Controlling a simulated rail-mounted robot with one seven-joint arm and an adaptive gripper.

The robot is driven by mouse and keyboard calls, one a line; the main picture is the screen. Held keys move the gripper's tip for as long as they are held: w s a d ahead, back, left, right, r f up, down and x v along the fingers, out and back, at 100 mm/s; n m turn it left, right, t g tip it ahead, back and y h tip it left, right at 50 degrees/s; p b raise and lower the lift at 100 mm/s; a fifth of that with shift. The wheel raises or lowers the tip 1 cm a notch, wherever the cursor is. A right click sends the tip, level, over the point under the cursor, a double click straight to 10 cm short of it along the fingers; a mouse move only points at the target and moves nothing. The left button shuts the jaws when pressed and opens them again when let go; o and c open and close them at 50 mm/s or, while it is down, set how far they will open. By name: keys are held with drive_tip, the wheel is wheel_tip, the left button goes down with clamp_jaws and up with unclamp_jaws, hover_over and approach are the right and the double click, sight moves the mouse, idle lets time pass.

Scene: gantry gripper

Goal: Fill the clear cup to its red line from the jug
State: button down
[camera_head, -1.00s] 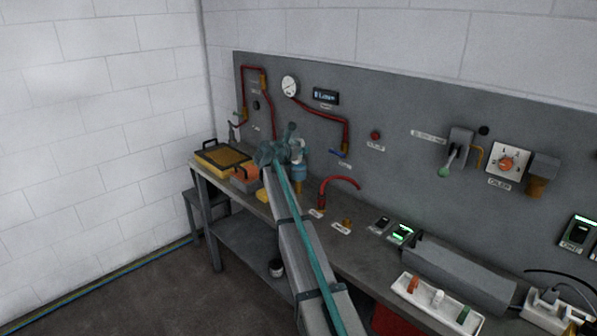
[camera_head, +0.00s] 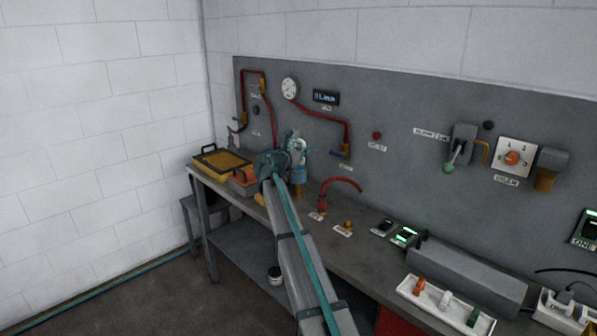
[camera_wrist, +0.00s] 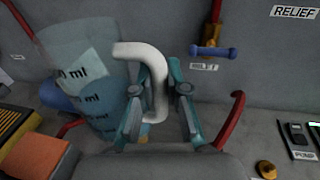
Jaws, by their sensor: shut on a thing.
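The clear jug (camera_wrist: 85,70) fills the left of the wrist view, tinted teal, with several dark "ml" marks on its wall. Its thick white handle (camera_wrist: 128,50) curves between the fingers. My gripper (camera_wrist: 160,85) is shut on that handle. The jug looks tilted in the wrist view; its liquid level is not clear. In the head view my gripper (camera_head: 280,162) is above the far left part of the bench. I cannot make out the clear cup or its red line in either view.
The grey bench (camera_head: 340,252) runs along a panel with red pipes and a gauge (camera_head: 289,88). A black-handled yellow tray (camera_head: 222,160) is at its left end. In the wrist view, a blue valve handle (camera_wrist: 212,52) and red hose (camera_wrist: 232,115) are right of my fingers.

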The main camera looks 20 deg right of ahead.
drive_tip(key=shift+w+d+f+h+b, duration=0.15)
drive_tip(key=shift+h+b, duration=0.15)
drive_tip(key=shift+b, duration=0.15)
drive_tip(key=shift+r+p, duration=1.95)
drive_tip(key=shift+r, duration=0.65)
drive_tip(key=shift+f, duration=0.2)
